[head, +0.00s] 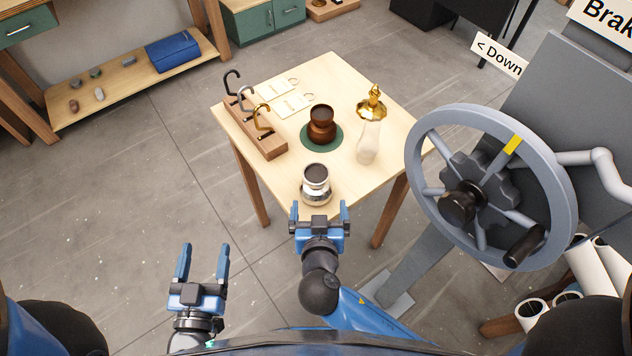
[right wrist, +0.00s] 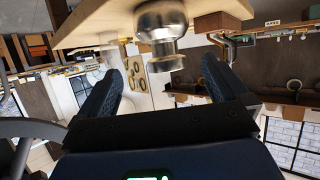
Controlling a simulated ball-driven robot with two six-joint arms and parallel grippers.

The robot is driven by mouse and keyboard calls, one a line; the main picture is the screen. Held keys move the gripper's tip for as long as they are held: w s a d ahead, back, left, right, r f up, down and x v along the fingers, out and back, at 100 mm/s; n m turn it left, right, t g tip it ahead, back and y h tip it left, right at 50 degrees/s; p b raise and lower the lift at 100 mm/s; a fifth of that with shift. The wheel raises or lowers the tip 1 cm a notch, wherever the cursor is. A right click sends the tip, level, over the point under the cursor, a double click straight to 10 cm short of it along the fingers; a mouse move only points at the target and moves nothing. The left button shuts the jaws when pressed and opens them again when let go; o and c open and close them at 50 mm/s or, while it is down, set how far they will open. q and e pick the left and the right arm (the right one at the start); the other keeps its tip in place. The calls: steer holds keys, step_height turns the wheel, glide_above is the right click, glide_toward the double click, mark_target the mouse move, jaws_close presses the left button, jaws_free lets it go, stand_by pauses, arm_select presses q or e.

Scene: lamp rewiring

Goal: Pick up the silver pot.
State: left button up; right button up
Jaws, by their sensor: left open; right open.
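The silver pot (head: 316,196) stands upright near the front corner of the small wooden table (head: 353,77). It has a round shiny body and a dark open top. In the right wrist view the pot (right wrist: 162,28) appears upside down, beyond and between the fingertips. My right gripper (head: 319,208) is open and empty at the table's front corner, its fingers pointing at the pot. I see no contact with the pot. My left gripper (head: 204,250) is open and empty, low on the left over the floor, away from the table.
A brown pot (head: 321,125) stands on a green round mat (head: 335,140) behind the silver pot. A wooden block with hooks (head: 262,135) is at the left. A large grey handwheel (head: 420,140) stands right of the table.

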mark_target(317, 189)
steer(key=shift+w, duration=0.3)
steer(key=p+x, duration=0.1)
steer(key=x, duration=0.4)
steer(key=shift+a+f, duration=0.1)
steer(key=shift+a, duration=0.1)
steer(key=shift+w+d+f, duration=0.1)
steer(key=shift+w, duration=0.15)
steer(key=shift+a+p+x, duration=0.2)
steer(key=shift+p+x, duration=0.85)
steer(key=shift+x, duration=1.3)
steer(key=shift+s+f, duration=0.1)
steer(key=shift+f, duration=0.1)
steer(key=shift+c, duration=0.5)
steer(key=c, duration=0.7)
steer(key=shift+c, duration=0.9)
steer(key=shift+r, duration=0.2)
